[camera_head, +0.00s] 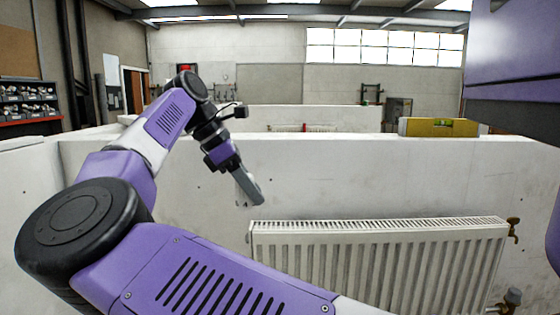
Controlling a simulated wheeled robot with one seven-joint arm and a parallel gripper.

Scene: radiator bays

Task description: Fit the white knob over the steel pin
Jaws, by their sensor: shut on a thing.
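My gripper (250,192) is in front of the low white wall, above and to the left of the radiator's top left corner, pointing down and to the right. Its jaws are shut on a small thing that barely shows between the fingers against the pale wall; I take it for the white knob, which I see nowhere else. A brass valve with a grey top (513,297) sits at the radiator's lower right end, well away from my gripper. The steel pin cannot be made out clearly at this size.
A white panel radiator (380,265) hangs on the low wall (350,175). A brass fitting (513,229) sticks out at its upper right. A yellow spirit level (438,127) rests on the wall top. The space before the radiator's right half looks clear.

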